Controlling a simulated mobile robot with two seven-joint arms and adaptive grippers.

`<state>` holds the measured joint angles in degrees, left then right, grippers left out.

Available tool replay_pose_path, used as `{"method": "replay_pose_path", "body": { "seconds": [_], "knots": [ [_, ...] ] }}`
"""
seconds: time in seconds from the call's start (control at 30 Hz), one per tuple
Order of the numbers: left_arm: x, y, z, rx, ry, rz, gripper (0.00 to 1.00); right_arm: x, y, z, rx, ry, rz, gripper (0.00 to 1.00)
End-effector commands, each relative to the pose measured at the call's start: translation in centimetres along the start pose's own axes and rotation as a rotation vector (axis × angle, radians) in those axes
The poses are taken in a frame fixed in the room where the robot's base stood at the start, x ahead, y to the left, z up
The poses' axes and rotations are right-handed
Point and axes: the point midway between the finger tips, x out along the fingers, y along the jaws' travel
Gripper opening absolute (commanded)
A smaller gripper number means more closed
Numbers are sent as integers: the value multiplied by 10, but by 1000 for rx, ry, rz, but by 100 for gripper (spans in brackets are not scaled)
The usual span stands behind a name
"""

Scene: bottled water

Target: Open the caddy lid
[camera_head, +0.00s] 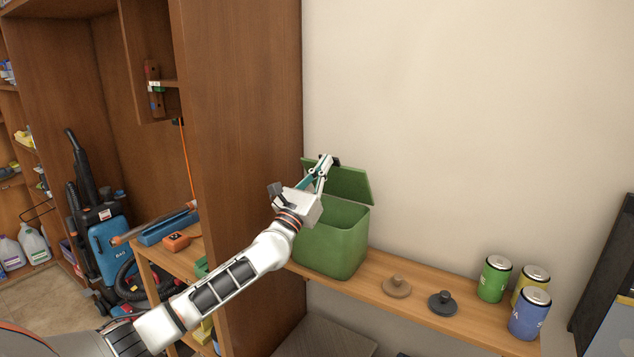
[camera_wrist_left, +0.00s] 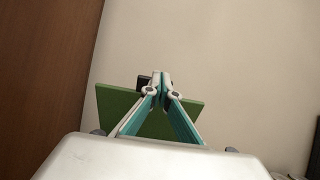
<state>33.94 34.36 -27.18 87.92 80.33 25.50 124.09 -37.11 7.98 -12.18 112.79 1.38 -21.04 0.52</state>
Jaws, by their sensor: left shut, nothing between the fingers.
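The green caddy (camera_head: 335,246) stands on the wooden shelf at the wall, beside the brown cabinet side. Its green lid (camera_head: 352,186) is raised and tilted back, and the caddy's opening shows below it. My left gripper (camera_head: 331,160) is at the lid's upper edge, with its fingers shut and nothing between them. In the left wrist view the shut fingertips (camera_wrist_left: 157,76) are in front of the lid (camera_wrist_left: 118,104), which shows on both sides of them. I cannot tell whether the fingers touch the lid. My right gripper is not in view.
On the shelf (camera_head: 366,280) right of the caddy are a tan knobbed disc (camera_head: 397,286), a dark knobbed disc (camera_head: 442,303) and green (camera_head: 494,279), yellow (camera_head: 531,280) and blue (camera_head: 529,313) cans. A tall cabinet panel (camera_head: 240,130) stands close on the left.

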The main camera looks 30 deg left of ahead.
Motion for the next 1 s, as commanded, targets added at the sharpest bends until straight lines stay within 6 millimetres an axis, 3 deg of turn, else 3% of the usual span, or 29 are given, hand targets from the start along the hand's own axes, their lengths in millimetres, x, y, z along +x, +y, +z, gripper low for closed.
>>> {"method": "replay_pose_path", "body": {
  "seconds": [0.13, 0.4, 1.0],
  "knots": [
    [20, 0, 4, 0, -2, 0, 0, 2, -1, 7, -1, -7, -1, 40],
    [41, 0, 7, 0, -1, 0, 0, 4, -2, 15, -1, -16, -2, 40],
    [48, 0, 7, 1, 0, 0, 0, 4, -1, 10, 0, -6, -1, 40]
  ]
}}
